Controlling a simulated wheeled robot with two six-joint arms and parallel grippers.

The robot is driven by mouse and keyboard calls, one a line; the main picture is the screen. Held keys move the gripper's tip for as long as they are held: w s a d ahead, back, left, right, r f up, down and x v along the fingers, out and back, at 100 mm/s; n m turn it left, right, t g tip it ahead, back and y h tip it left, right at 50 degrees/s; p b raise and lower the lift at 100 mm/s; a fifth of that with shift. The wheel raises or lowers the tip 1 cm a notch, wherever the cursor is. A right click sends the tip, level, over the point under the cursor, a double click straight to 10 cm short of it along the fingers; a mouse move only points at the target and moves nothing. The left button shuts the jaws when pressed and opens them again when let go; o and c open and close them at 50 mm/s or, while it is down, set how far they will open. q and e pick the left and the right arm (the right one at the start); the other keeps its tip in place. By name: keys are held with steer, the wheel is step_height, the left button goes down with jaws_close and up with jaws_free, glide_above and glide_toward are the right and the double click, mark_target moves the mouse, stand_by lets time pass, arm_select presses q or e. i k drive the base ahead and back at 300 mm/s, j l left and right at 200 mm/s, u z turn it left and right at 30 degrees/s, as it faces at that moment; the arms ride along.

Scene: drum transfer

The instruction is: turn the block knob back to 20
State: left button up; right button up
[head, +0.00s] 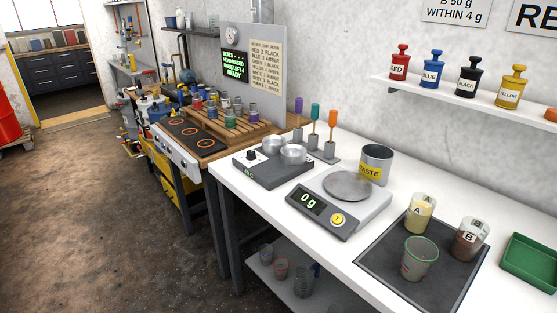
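A dark grey block unit (275,178) stands at the left end of the white table, with two metal cups (293,153) set in its top. A small black knob (251,155) sits on a light plate at the block's left. A small green display (249,173) is on the block's front face; its digits are too small to read, and I cannot tell the knob's setting. Neither of my grippers is in view.
A scale (339,201) reading 0g stands right of the block. A waste can (376,164) and coloured stirrers (315,134) stand behind. Cups A (421,213) and B (470,240) and a clear cup (419,259) stand on a dark tray (376,250).

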mark_target(251, 155)
steer(key=i+j+z, duration=0.1)
steer(key=i+j, duration=0.15)
steer(key=i+j+z, duration=0.1)
steer(key=i+j, duration=0.15)
steer(key=j, duration=0.25)
steer(key=i+j+z, duration=0.15)
steer(key=j, duration=0.25)
steer(key=i+j+z, duration=0.1)
steer(key=i+j, duration=0.25)
